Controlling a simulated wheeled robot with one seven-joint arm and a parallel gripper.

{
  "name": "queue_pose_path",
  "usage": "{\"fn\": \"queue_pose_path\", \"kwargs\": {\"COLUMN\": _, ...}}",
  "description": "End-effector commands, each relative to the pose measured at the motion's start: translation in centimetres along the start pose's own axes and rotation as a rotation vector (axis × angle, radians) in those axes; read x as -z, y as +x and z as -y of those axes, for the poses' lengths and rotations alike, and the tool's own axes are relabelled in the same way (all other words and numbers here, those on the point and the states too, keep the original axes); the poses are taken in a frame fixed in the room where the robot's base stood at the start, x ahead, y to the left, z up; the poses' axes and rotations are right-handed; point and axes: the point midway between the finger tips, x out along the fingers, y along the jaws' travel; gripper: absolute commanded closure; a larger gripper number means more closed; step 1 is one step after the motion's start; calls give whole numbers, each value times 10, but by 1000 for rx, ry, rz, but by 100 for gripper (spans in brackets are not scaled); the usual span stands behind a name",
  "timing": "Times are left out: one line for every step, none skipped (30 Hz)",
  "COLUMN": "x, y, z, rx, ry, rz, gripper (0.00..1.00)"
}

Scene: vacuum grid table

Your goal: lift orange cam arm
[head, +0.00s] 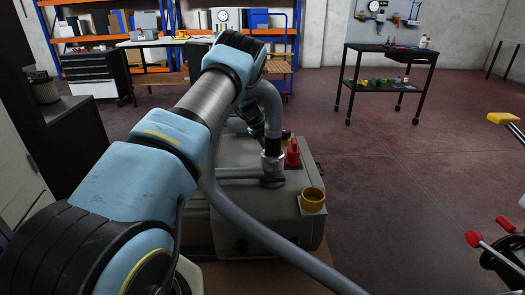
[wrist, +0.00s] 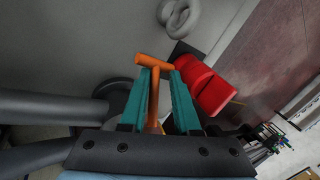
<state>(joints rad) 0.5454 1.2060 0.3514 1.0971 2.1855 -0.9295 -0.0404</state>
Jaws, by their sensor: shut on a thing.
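The orange cam arm (wrist: 154,62) shows in the wrist view as a T-shaped orange bar with its stem running down between the fingers. My gripper (wrist: 161,75) has two teal fingers, one on each side of the stem, and is shut on it. In the head view my arm reaches over the grey machine. The gripper and the cam arm are hidden there behind the arm.
The grey vacuum table body (head: 248,235) carries a red part (head: 293,153), a yellow cup-shaped fitting (head: 313,197) and a thick grey hose (head: 265,232). A grey ring (wrist: 179,17) lies beyond.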

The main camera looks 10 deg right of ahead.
Motion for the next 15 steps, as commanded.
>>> {"fn": "queue_pose_path", "kwargs": {"x": 0, "y": 3, "z": 2, "rx": 10, "ry": 14, "rz": 37, "gripper": 100}}
{"fn": "queue_pose_path", "kwargs": {"x": 0, "y": 3, "z": 4, "rx": 20, "ry": 24, "rz": 56, "gripper": 100}}
{"fn": "queue_pose_path", "kwargs": {"x": -1, "y": 2, "z": 6, "rx": 31, "ry": 36, "rz": 81, "gripper": 100}}
{"fn": "queue_pose_path", "kwargs": {"x": -1, "y": 2, "z": 6, "rx": 40, "ry": 44, "rz": 99, "gripper": 100}}
{"fn": "queue_pose_path", "kwargs": {"x": -2, "y": 1, "z": 7, "rx": 48, "ry": 52, "rz": 118, "gripper": 100}}
{"fn": "queue_pose_path", "kwargs": {"x": -2, "y": 0, "z": 7, "rx": 59, "ry": 62, "rz": 141, "gripper": 100}}
{"fn": "queue_pose_path", "kwargs": {"x": -3, "y": 0, "z": 8, "rx": 67, "ry": 71, "rz": 157, "gripper": 100}}
{"fn": "queue_pose_path", "kwargs": {"x": -3, "y": -1, "z": 9, "rx": 75, "ry": 78, "rz": 172, "gripper": 100}}
{"fn": "queue_pose_path", "kwargs": {"x": -3, "y": -2, "z": 9, "rx": 83, "ry": 88, "rz": 192, "gripper": 100}}
{"fn": "queue_pose_path", "kwargs": {"x": -4, "y": -3, "z": 10, "rx": 90, "ry": 94, "rz": 205, "gripper": 100}}
{"fn": "queue_pose_path", "kwargs": {"x": -4, "y": -3, "z": 11, "rx": 96, "ry": 100, "rz": 218, "gripper": 100}}
{"fn": "queue_pose_path", "kwargs": {"x": -4, "y": -4, "z": 11, "rx": 103, "ry": 107, "rz": 234, "gripper": 100}}
{"fn": "queue_pose_path", "kwargs": {"x": -5, "y": -5, "z": 12, "rx": 108, "ry": 113, "rz": 245, "gripper": 100}}
{"fn": "queue_pose_path", "kwargs": {"x": -5, "y": -6, "z": 12, "rx": 113, "ry": 118, "rz": 254, "gripper": 100}}
{"fn": "queue_pose_path", "kwargs": {"x": -5, "y": -7, "z": 13, "rx": 118, "ry": 123, "rz": 267, "gripper": 100}}
